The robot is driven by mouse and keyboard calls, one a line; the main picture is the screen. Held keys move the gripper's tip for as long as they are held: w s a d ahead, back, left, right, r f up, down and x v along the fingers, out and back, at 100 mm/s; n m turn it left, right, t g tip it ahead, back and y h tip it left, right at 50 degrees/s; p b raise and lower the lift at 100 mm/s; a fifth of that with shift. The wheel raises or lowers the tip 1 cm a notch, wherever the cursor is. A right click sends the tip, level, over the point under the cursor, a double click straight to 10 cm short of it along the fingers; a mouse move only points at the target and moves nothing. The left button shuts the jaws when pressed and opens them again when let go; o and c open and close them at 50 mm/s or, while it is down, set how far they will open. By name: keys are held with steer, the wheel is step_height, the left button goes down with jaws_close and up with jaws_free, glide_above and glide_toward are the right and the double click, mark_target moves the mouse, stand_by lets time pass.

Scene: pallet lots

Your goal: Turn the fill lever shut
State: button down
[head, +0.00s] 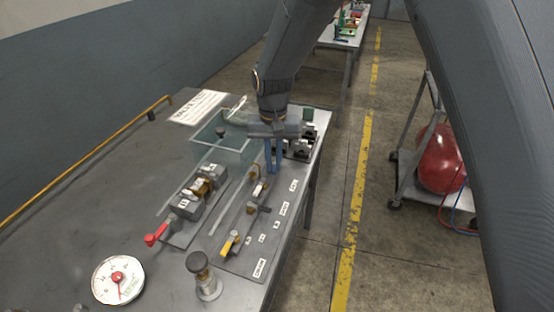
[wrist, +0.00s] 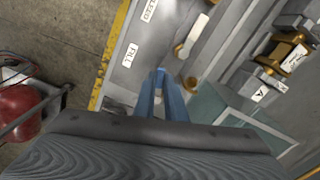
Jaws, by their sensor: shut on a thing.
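My gripper (head: 273,171) points down at the far end of the valve panel (head: 234,260), its blue fingers closed together. It also shows in the wrist view (wrist: 161,73), with the fingertips beside the "FILL" label (wrist: 130,55). The fill lever is hidden by the fingers, so its angle cannot be read; the fingers are shut on it at that spot. A brass valve fitting (wrist: 182,51) lies just past the fingertips in the wrist view, near the "BLEED" label (wrist: 149,10). In the head view a yellow lever (head: 230,243) sits at the near end of the panel.
A clear tank (head: 212,150) stands left of my gripper. A grey-and-brass block (head: 200,189) and a red lever (head: 156,234) lie further left. A round gauge (head: 118,281) and a dark-topped knob (head: 199,263) are at the front. A red tank (head: 440,158) on a cart stands across the aisle.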

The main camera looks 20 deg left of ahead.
steer(key=shift+a+m, duration=0.35)
steer(key=shift+m, duration=0.55)
steer(key=shift+a+m, duration=0.35)
steer(key=shift+m, duration=0.55)
steer(key=c, duration=1.8)
jaws_free()
steer(key=shift+s, duration=0.1)
